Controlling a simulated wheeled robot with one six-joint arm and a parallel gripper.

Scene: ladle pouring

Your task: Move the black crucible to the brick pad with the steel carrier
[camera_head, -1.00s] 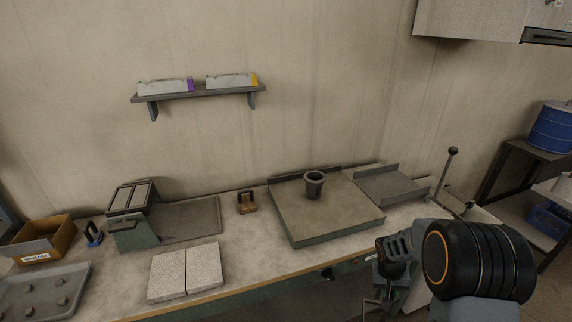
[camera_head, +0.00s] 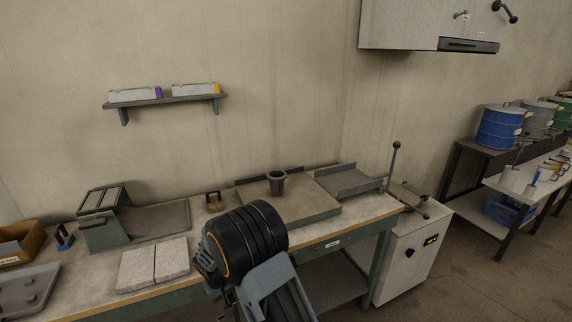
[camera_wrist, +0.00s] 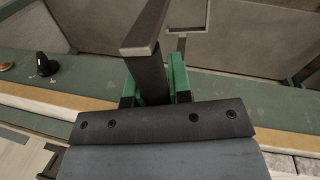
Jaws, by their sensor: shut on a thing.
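The black crucible (camera_head: 276,184) stands upright on a low, wide grey-topped block (camera_head: 322,214) on the bench. The brick pad, two pale slabs side by side (camera_head: 137,268), lies at the bench's front left. In the wrist view my gripper (camera_wrist: 158,88), with green fingers, is shut on the dark bar of the steel carrier (camera_wrist: 150,68). The carrier's wider flat end (camera_wrist: 145,28) reaches toward the top of the picture. In the head view my black arm joint hides the gripper and the carrier. The crucible cannot be made out in the wrist view.
A white cabinet (camera_head: 412,250) stands beyond the bench's right end.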

